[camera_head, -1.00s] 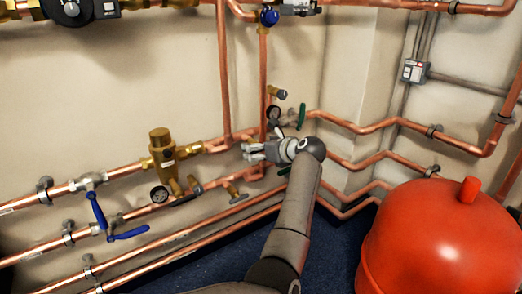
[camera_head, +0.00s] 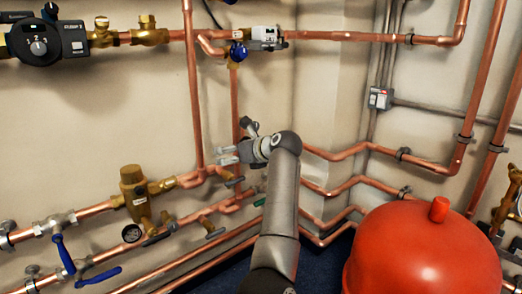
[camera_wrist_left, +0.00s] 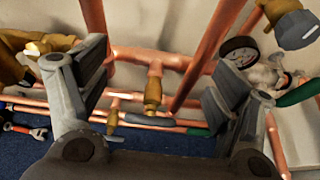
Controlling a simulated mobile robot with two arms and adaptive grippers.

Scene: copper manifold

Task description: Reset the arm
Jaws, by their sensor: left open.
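My left arm comes up from the bottom of the head view, bent at the wrist. My left gripper (camera_head: 228,154) points left in front of the copper pipes at mid-wall, open with nothing between its fingers. In the left wrist view the two grey fingers (camera_wrist_left: 152,80) stand wide apart. A copper tee with a brass fitting (camera_wrist_left: 153,90) shows beyond the gap, and I cannot tell its exact distance. My right gripper is not in view.
A red tank (camera_head: 422,250) stands at the lower right. A brass valve (camera_head: 134,190) and blue-handled valves (camera_head: 65,255) are at the left. A gauge (camera_wrist_left: 240,52) and green handle (camera_wrist_left: 297,95) are close to the right finger. A pump (camera_head: 38,46) is upper left.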

